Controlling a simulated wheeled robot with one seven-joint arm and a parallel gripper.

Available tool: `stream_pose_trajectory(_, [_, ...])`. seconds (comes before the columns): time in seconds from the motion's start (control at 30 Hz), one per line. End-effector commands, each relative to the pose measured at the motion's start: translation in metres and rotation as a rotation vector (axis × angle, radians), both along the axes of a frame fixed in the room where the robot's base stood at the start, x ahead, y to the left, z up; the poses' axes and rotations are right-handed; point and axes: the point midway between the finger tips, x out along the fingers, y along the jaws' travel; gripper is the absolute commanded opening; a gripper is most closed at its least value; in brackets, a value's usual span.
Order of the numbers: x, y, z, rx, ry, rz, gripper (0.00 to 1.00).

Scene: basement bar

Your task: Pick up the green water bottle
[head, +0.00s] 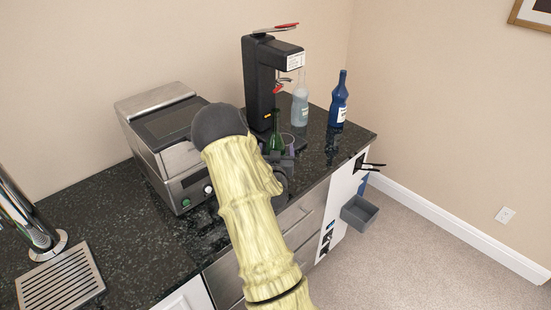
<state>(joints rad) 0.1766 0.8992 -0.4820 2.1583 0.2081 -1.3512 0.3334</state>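The green water bottle (276,138) stands on the dark counter in front of the black bar machine, and its lower part is partly hidden. My arm reaches up from the bottom of the head view toward it. My gripper (284,157) is at the end of the arm, close to the bottle's lower part. It is mostly hidden by my arm, so I cannot tell whether its fingers are apart or touch the bottle.
A black upright machine (259,88) stands behind the green bottle. A clear bottle (300,105) and a blue bottle (339,105) stand to its right. A clear cup (287,139) is beside it. A steel appliance (165,140) stands left of my arm. The counter's right end (352,138) is mostly clear.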

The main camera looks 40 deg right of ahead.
Motion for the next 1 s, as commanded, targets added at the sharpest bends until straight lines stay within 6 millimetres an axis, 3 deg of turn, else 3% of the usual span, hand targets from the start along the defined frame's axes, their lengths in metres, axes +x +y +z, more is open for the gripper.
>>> stream_pose_trajectory(0.33, [-0.0001,0.0002,0.0001,0.000,0.000,0.000,0.81])
stream_pose_trajectory(0.73, [-0.0001,0.0003,0.0001,0.000,0.000,0.000,0.03])
stream_pose_trajectory(1.0, [0.0002,-0.0002,0.0032,-0.003,-0.005,0.000,0.03])
